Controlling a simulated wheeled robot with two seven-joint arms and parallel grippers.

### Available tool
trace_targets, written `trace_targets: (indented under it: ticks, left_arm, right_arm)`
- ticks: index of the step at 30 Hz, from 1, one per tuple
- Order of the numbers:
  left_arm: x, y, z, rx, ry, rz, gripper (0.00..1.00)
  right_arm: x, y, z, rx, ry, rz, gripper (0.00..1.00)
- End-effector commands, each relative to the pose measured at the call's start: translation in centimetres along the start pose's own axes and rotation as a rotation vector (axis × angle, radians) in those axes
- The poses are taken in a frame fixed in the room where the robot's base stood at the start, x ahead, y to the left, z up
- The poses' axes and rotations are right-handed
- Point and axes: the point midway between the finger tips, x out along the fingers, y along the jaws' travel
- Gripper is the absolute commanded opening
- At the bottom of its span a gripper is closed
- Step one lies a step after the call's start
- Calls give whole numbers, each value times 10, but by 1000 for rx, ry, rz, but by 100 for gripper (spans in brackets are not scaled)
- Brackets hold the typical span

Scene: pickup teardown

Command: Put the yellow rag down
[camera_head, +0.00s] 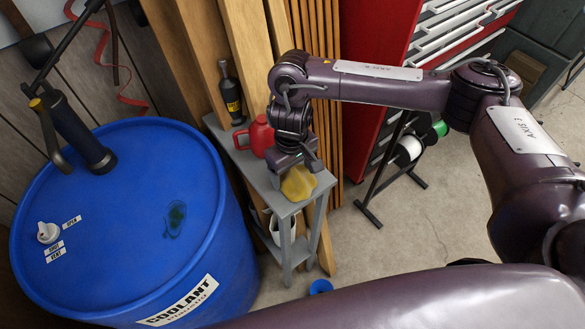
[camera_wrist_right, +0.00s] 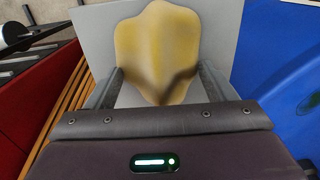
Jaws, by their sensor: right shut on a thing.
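The yellow rag (camera_head: 298,184) is at the front end of a small grey stand (camera_head: 283,206) in the head view. My right gripper (camera_head: 294,166) is right above it, pointing down, and is shut on the rag. In the right wrist view the rag (camera_wrist_right: 157,45) spreads out flat-looking in front of the grey top, with its near edge bunched between the two fingers of my right gripper (camera_wrist_right: 158,88). I cannot tell whether the rag's underside touches the top. My left gripper is not in view.
A red jug (camera_head: 257,137) and a dark bottle (camera_head: 231,95) stand farther back on the stand. A blue coolant drum (camera_head: 130,215) is close on the left. Wooden boards lean behind, beside a red tool cabinet (camera_head: 375,40). A small blue cup-like thing (camera_head: 321,287) is on the floor.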

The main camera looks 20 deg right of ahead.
Motion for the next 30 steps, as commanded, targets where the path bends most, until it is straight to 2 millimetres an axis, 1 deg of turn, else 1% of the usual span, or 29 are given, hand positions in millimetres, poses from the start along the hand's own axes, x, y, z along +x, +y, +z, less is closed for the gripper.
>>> trace_targets:
  ticks: [2,3,7,15,17,19,23,30]
  left_arm:
    - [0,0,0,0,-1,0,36]
    - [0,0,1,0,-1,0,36]
    - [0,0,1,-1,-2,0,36]
    - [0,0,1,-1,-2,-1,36]
    - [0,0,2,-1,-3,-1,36]
    - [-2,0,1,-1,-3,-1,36]
    - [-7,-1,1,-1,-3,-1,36]
    - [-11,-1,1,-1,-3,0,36]
  right_arm:
    - [3,0,0,0,-1,-1,53]
    - [2,0,0,0,-1,0,83]
    - [2,0,0,0,-1,0,99]
    - [2,0,0,0,0,0,99]
    - [-1,0,0,0,1,0,99]
    - [-8,0,-1,-1,3,2,99]
    - [-31,1,-1,-3,5,3,99]
    - [-80,1,-1,-2,6,4,99]
